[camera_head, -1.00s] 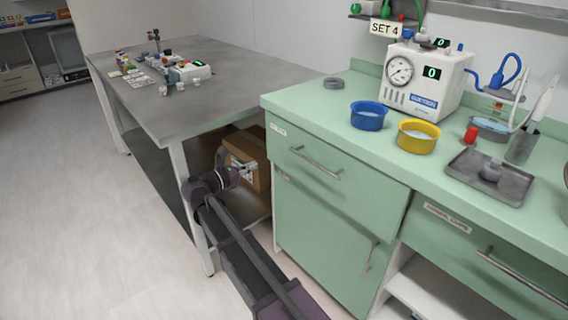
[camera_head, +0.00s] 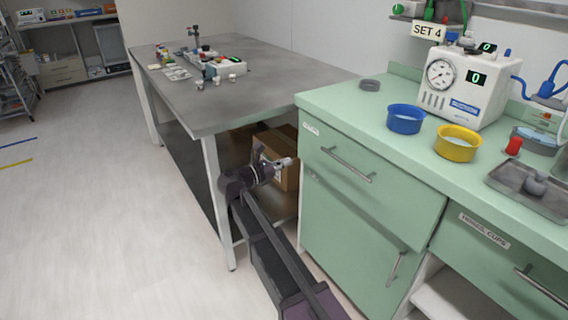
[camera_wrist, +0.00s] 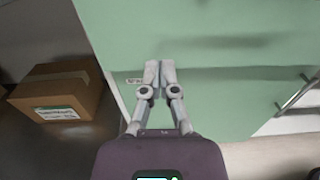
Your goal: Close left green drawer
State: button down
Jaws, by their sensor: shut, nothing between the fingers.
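The left green drawer (camera_head: 345,185) is the top front of the left green cabinet, with a bar handle (camera_head: 347,164). Its lower edge overhangs the door below with a shadow line; I cannot tell how far it is out. My gripper (camera_head: 291,161) is shut and empty, just left of the cabinet front at about the drawer's lower edge height. In the wrist view, my fingertips (camera_wrist: 160,66) are together in front of a green front (camera_wrist: 215,35), near a small label at its left. Contact cannot be told.
A grey table (camera_head: 250,95) with small items stands left of the cabinet. A cardboard box (camera_head: 288,178) sits beneath it, behind my gripper. Blue (camera_head: 405,119) and yellow (camera_head: 457,144) bowls and a gauge machine (camera_head: 463,85) stand on the counter. Open floor lies at left.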

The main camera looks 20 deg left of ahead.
aim_at(315, 150)
jog(key=x, duration=1.1)
jog(key=shift+w+d, duration=0.3)
jog(key=shift+w+a, duration=0.1)
jog(key=shift+a, duration=0.05)
